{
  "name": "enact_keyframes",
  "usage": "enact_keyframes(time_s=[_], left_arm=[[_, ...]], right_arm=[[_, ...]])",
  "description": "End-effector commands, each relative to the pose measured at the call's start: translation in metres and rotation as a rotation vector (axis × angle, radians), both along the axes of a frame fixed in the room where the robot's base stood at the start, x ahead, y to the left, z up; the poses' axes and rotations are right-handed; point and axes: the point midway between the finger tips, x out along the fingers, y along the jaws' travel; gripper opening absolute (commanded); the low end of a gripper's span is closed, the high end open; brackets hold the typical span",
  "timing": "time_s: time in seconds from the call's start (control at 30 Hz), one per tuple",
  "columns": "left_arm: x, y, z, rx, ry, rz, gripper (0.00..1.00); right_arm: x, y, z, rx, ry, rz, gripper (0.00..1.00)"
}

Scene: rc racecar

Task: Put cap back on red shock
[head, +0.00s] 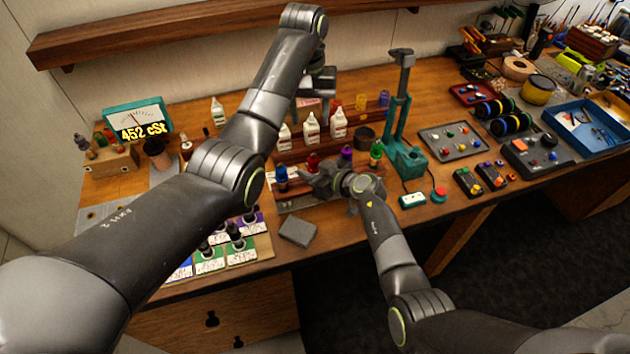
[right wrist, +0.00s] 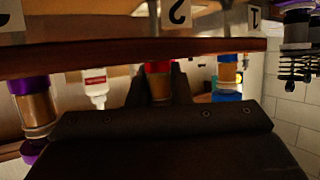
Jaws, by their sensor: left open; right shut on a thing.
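The red shock (head: 313,159) stands in the wooden rack between the blue and purple shocks. In the right wrist view its red collar and copper body (right wrist: 158,88) show between the fingers; that picture is upside down. My right gripper (head: 322,178) is shut on this shock, from the front of the rack. The shock's top end is hidden behind the gripper in the wrist view. I cannot make out a separate red cap. My left gripper (head: 316,98) is open, pointing down above the back of the rack, near the white bottles.
A blue shock (head: 281,177), a purple shock (head: 346,155) and a green one (head: 376,152) stand close by. White bottles (head: 311,128) line up behind. A teal press (head: 404,155) rises at the right. A grey block (head: 298,231) lies in front.

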Motion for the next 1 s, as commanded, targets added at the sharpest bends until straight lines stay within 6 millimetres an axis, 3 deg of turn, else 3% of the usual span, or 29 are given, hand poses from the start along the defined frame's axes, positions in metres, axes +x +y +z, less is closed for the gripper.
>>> enact_keyframes(time_s=[0.27,0.3,0.5,0.83,1.0], left_arm=[[0.000,0.001,0.002,0.001,0.001,0.002,0.48],[0.000,0.001,0.002,0.001,0.001,0.002,0.48],[0.000,0.001,0.001,0.001,0.001,0.002,0.48],[0.000,0.001,0.002,0.001,0.001,0.002,0.48],[0.000,0.001,0.006,0.001,0.001,0.002,0.48]], right_arm=[[0.000,0.000,0.000,0.000,-0.002,-0.001,0.00],[0.000,0.000,0.000,0.000,-0.002,-0.001,0.20],[0.000,0.000,0.000,0.000,-0.002,-0.001,0.44],[-0.001,-0.002,0.001,0.000,0.000,-0.001,0.44],[-0.010,-0.012,0.007,0.001,-0.002,-0.002,0.44]])
